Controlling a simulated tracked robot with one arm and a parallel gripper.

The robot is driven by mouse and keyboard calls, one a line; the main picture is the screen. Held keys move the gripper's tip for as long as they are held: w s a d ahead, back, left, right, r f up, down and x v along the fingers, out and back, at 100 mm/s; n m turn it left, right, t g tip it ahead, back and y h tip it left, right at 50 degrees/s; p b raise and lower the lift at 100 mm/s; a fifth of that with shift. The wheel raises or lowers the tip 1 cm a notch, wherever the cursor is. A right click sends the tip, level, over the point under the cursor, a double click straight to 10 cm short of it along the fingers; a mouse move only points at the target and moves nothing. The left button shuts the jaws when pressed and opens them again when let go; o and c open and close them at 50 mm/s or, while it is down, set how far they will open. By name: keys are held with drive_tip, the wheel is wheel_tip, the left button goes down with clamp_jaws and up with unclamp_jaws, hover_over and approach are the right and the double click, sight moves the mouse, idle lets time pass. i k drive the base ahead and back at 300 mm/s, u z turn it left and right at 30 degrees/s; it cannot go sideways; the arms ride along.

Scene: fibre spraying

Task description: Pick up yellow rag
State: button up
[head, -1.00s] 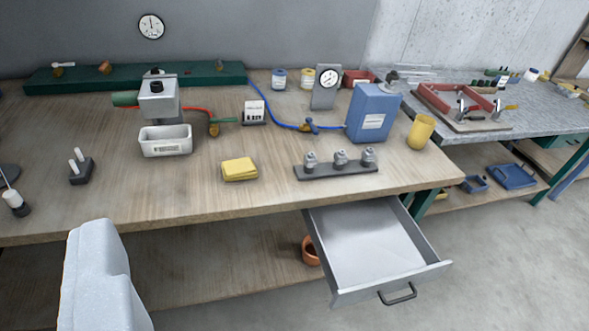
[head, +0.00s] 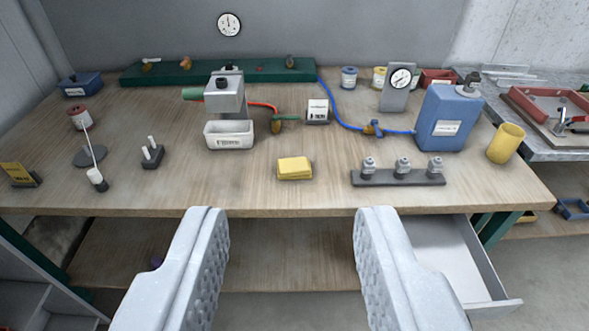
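The yellow rag (head: 294,169) lies folded in a flat stack on the wooden workbench (head: 250,199), a little back from its front edge. My gripper (head: 282,212) is open, with its two pale grey fingers wide apart. It is empty and in front of the bench edge. The rag appears between and beyond the fingertips, apart from them.
A white bin (head: 229,135) stands left behind the rag. A dark rack with metal fittings (head: 398,177) is to its right. A blue canister (head: 447,118) and yellow cup (head: 505,143) stand farther right. An open drawer (head: 440,258) juts out below the bench.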

sight(299, 168)
drive_tip(key=z, duration=0.1)
drive_tip(key=i, duration=1)
drive_tip(key=u, duration=0.1)
